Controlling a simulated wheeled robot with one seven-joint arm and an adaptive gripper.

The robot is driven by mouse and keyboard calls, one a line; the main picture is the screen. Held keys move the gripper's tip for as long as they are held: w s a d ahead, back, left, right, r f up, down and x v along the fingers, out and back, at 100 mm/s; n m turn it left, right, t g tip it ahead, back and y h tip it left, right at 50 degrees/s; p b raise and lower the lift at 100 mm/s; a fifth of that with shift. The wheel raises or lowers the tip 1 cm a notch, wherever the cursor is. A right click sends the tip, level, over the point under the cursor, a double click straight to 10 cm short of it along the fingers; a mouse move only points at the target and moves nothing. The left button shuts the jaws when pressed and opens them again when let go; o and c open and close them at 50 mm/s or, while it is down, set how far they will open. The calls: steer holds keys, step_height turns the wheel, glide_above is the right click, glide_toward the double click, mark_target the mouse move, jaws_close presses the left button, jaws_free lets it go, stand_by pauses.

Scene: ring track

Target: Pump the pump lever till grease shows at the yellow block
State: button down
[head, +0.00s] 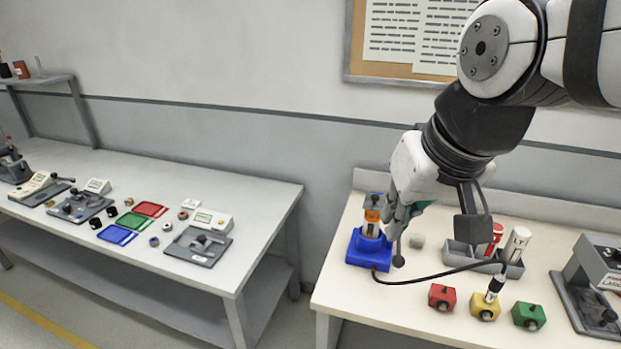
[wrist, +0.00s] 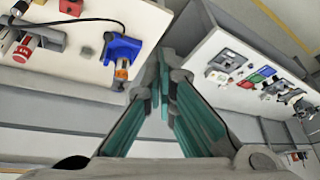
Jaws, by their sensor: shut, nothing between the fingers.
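The pump has a blue base (head: 368,250) and an orange-banded upright cylinder (head: 371,220), at the left end of the right bench. Its pump lever (head: 398,258) looks like a dark rod with a ball end, hanging beside the base. The yellow block (head: 484,307) stands near the front, with the black hose's end fitting (head: 495,288) on it. Whether grease shows there is too small to tell. My gripper (head: 398,228) is shut and empty, close to the pump's right side; contact with the lever is unclear. In the wrist view its teal fingers (wrist: 163,62) point past the blue pump base (wrist: 124,46).
A red block (head: 442,297) and a green block (head: 528,316) flank the yellow one. A grey tray (head: 461,254) holds a red and a white tube behind them. A small grey cube (head: 417,241) lies near the pump. A second bench (head: 262,195) stands left, across a gap.

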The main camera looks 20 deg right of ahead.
steer(key=w+d+f+m+g+b, duration=0.1)
steer(key=w+d+f+m, duration=0.1)
steer(key=w+d+f, duration=0.3)
steer(key=w+d+f+m+g+h+b, duration=0.1)
steer(key=w+d+f, duration=0.4)
steer(key=w+d, duration=0.5)
steer(key=shift+w+f+m+g+h, duration=0.3)
steer(key=shift+w+m+g, duration=0.25)
steer(key=shift+m, duration=0.65)
steer(key=shift+s, duration=0.1)
steer(key=x, duration=0.8)
steer(key=s+x, duration=0.1)
steer(key=x, duration=0.4)
steer(key=shift+s+a+f, duration=0.1)
steer(key=shift+a+f, duration=0.15)
steer(key=shift+f, duration=0.3)
steer(key=shift+a+f, duration=0.1)
